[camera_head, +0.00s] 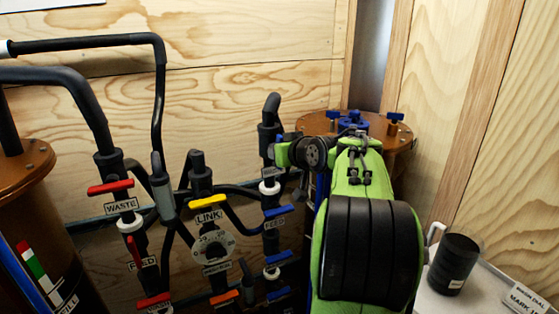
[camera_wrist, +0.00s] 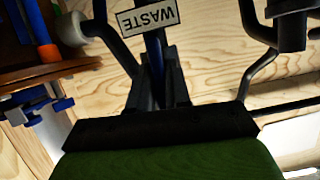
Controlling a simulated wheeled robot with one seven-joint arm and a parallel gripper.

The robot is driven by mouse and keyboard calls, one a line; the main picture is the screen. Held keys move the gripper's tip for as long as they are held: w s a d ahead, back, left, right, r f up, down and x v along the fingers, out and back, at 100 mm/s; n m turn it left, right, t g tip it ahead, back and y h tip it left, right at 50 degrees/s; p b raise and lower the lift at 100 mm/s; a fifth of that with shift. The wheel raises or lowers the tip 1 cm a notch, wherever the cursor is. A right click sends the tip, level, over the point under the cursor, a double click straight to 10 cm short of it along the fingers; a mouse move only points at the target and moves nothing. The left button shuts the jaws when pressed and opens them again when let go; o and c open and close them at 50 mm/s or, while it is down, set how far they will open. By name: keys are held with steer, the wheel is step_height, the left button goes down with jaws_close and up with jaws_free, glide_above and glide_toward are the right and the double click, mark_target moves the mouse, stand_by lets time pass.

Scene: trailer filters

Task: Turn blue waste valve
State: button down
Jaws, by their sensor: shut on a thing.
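In the wrist view, a blue handle (camera_wrist: 155,48) shows as a narrow upright bar between the dark fingers of my gripper (camera_wrist: 158,68). The fingers are shut on it. An upside-down WASTE label (camera_wrist: 149,17) sits just beyond the fingertips. In the head view, my green and black arm covers most of this valve, and my gripper (camera_head: 283,153) reaches left to the right-hand pipe. The handle's full length and exact angle are hidden.
Below on the same pipe is a blue FEED valve (camera_head: 275,212). A yellow LINK valve (camera_head: 206,201) and a red WASTE valve (camera_head: 110,187) stand to the left. A brown filter tank (camera_head: 313,122) is behind my arm. A black cup (camera_head: 455,263) stands at right.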

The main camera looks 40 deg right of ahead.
steer(key=shift+f+n+b, duration=0.1)
steer(key=shift+n+b, duration=0.2)
steer(key=shift+b, duration=0.05)
stand_by(0.3)
steer(key=c, duration=1.2)
jaws_free()
steer(key=shift+o, duration=0.2)
steer(key=p+v, duration=0.2)
steer(key=v, duration=1.3)
steer(key=shift+s+a+r, duration=0.25)
steer(key=shift+r, duration=0.05)
